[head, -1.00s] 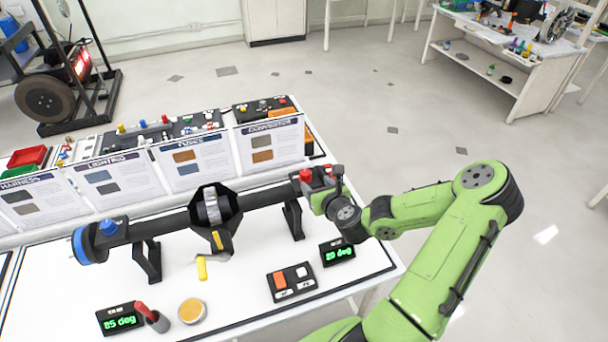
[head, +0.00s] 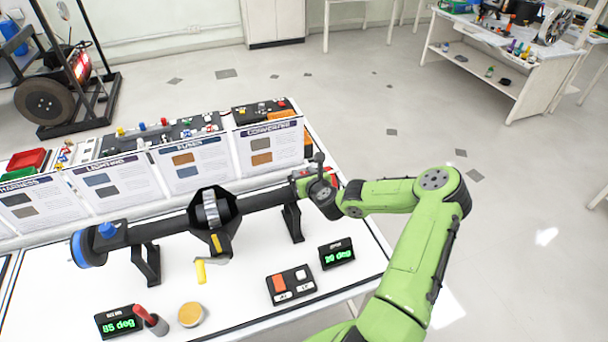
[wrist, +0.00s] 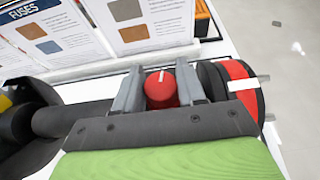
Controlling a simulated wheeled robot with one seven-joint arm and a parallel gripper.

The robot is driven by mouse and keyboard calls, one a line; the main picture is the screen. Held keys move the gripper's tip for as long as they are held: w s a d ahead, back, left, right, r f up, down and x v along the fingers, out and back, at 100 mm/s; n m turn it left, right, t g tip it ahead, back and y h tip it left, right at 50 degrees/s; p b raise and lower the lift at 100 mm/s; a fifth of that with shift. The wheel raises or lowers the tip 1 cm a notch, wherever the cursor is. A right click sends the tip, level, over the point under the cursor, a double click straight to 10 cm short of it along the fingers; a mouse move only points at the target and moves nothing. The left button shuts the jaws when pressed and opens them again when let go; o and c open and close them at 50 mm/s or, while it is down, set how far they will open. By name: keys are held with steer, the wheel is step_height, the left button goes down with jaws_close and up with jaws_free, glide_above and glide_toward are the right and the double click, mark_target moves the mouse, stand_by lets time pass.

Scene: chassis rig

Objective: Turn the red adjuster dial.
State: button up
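The red adjuster dial (wrist: 162,91) has a white pointer mark near its top, tilted slightly right of straight up in the wrist view. My gripper (wrist: 161,86) has its two grey fingers on either side of the dial, close against it with no clear gap. In the head view my gripper (head: 303,183) is at the right end of the dark shaft (head: 262,199) and hides the dial. A red disk (wrist: 243,82) with light pins sits right of the fingers. A small display (head: 337,254) with green digits in degrees stands below; its number is hard to read.
Information boards (head: 270,147) stand close behind the shaft. A button box (head: 291,285), an 85 deg display (head: 119,323), a red-handled lever (head: 150,319) and a yellow round knob (head: 191,314) are on the white table. Open floor lies to the right.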

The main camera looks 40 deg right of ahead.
steer(key=c, duration=0.4)
steer(key=shift+y, duration=0.3)
steer(key=n+y, duration=0.2)
steer(key=shift+d+n+y+b, duration=0.1)
steer(key=shift+n+y+b, duration=0.3)
steer(key=n+y, duration=0.4)
steer(key=shift+g+y, duration=0.3)
steer(key=shift+n+g+y, duration=0.5)
steer(key=shift+n+y, duration=0.6)
steer(key=shift+a+y, duration=0.2)
steer(key=shift+y, duration=0.1)
